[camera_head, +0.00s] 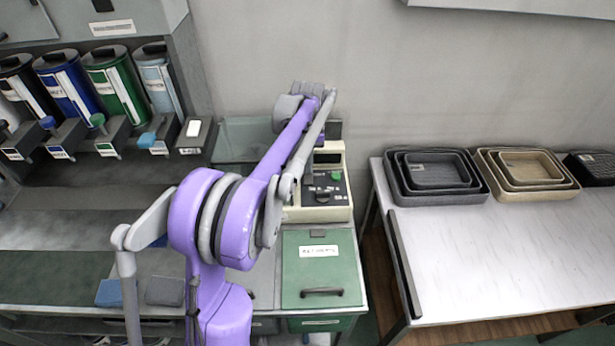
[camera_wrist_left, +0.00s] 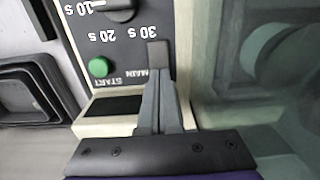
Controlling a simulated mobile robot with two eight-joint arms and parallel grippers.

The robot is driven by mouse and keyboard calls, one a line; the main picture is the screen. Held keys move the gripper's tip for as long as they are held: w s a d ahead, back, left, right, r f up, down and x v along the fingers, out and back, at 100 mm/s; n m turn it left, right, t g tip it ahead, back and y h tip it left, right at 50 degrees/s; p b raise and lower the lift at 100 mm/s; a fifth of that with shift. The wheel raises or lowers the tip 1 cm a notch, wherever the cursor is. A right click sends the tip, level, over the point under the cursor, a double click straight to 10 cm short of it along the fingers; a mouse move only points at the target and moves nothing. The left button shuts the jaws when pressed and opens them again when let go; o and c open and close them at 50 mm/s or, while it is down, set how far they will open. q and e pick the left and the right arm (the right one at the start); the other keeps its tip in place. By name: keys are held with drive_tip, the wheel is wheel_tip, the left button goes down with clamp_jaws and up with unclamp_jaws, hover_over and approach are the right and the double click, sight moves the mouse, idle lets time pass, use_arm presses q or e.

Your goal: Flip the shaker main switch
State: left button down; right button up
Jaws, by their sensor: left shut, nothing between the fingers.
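The shaker (camera_head: 325,213) is a cream box with a dark control panel, on the bench behind a green lid. In the left wrist view its panel (camera_wrist_left: 125,60) appears upside down. The main switch (camera_wrist_left: 158,53) is a small grey-brown piece beside the MAIN label. My left gripper (camera_wrist_left: 159,82) is shut and empty, with its fingertips right at the switch's near end; I cannot tell whether they touch. In the head view my purple left arm reaches over the shaker and hides the switch and fingertips. My right gripper is not in view.
A green start button (camera_wrist_left: 98,67) and a dark timer knob (camera_wrist_left: 120,10) sit close to the switch. A green lid (camera_head: 325,260) with a handle lies in front. Nested grey trays (camera_head: 435,197) and beige trays (camera_head: 530,190) stand on the right table. Coloured dispensers (camera_head: 115,85) stand at left.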

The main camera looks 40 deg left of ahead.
use_arm(q)
drive_tip(key=shift+f, duration=0.2)
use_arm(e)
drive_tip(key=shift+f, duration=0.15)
use_arm(q)
drive_tip(key=shift+r, duration=0.15)
drive_tip(key=shift+r+p, duration=1.5)
drive_tip(key=shift+r, duration=1.9)
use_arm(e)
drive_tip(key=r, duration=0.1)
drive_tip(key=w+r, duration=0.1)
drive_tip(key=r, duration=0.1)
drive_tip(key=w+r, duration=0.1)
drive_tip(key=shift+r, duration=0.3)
